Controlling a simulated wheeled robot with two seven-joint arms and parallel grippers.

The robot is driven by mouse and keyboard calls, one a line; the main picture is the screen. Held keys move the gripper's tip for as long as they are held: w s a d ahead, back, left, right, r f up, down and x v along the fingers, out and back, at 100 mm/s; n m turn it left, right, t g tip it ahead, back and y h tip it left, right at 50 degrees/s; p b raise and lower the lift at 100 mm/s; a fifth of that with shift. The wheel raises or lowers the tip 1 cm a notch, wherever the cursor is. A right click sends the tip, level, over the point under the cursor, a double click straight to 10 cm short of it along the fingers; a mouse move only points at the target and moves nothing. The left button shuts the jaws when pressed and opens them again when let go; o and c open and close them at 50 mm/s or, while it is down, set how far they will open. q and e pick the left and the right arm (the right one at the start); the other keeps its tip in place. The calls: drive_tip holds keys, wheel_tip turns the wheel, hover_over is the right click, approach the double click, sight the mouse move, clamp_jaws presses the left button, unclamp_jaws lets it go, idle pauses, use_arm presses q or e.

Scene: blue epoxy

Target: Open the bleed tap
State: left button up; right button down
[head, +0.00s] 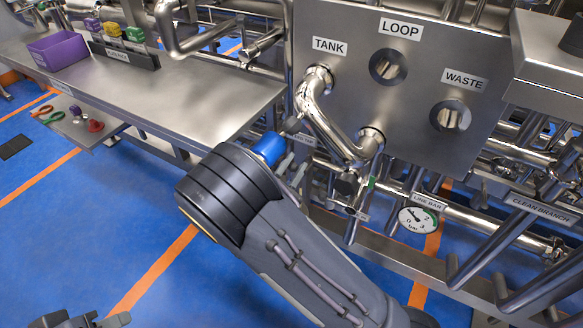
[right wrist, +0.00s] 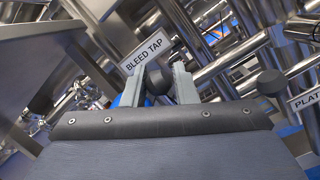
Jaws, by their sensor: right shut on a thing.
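The bleed tap's label (right wrist: 144,55) shows in the right wrist view, just beyond my fingers. A dark round knob (right wrist: 157,80) sits between the two fingers of my right gripper (right wrist: 158,84), which is shut on it. In the head view my right gripper (head: 291,171) reaches in beneath the left edge of the steel panel, and my wrist hides much of that spot. How far the tap is turned cannot be told. My left gripper (head: 92,319) is at the bottom left, cut off by the picture edge, away from the pipework.
The steel panel (head: 345,108) has TANK, LOOP and WASTE ports, with a bent pipe (head: 330,120) on TANK. A line gauge (head: 417,220) and pipes crowd the lower right. The steel bench (head: 190,100) holds a purple bin (head: 57,51). Blue floor (head: 60,230) is open at left.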

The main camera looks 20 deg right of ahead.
drive_tip(key=shift+f, duration=0.25)
drive_tip(key=c, duration=1.3)
unclamp_jaws()
drive_tip(key=shift+c, duration=0.2)
drive_tip(key=shift+o, duration=0.8)
drive_tip(key=shift+r, duration=0.1)
drive_tip(key=p+v, duration=0.1)
drive_tip(key=v, duration=0.7)
